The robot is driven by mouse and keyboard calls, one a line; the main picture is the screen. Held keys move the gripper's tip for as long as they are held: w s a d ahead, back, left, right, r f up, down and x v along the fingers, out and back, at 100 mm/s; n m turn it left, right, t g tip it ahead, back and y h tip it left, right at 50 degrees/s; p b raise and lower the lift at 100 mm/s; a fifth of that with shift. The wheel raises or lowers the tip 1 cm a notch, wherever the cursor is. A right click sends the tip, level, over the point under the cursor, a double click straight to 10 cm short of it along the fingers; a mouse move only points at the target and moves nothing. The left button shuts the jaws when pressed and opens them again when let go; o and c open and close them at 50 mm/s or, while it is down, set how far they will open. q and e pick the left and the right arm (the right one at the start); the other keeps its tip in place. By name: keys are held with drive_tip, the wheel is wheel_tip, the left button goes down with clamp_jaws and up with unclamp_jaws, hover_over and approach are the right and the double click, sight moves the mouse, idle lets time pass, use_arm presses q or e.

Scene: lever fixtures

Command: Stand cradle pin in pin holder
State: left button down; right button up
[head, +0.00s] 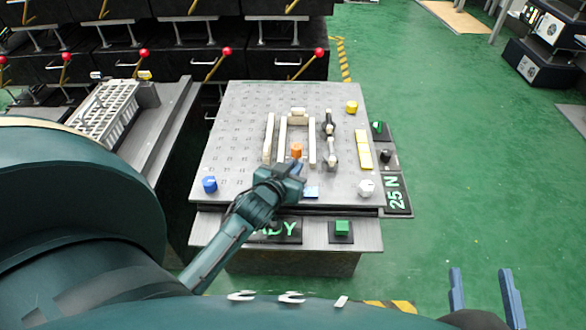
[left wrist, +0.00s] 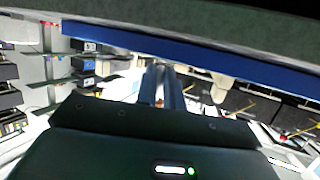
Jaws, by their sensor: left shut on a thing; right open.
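My left gripper (head: 298,167) is over the front middle of the grey perforated board (head: 235,145). It is shut on a small orange piece (head: 297,149), apparently the cradle pin, which shows just past the fingertips. In the left wrist view a bit of orange (left wrist: 160,100) shows between the blue fingers. The fingers and arm hide most of the piece. Pale upright bars (head: 283,137) form a frame around the orange piece's area. I cannot tell which part is the pin holder. My right gripper (head: 482,272) is open and empty, low at the right, away from the board.
Two dark-and-silver clamp-like parts (head: 331,150) stand right of the bars, beside a yellow strip (head: 363,150). Blue (head: 209,184), yellow (head: 352,106) and white (head: 366,187) knobs stand near corners. A white rack (head: 105,112) stands left.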

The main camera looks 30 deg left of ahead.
use_arm(q)
drive_tip(key=shift+f, duration=0.6)
drive_tip(key=c, duration=1.5)
unclamp_jaws()
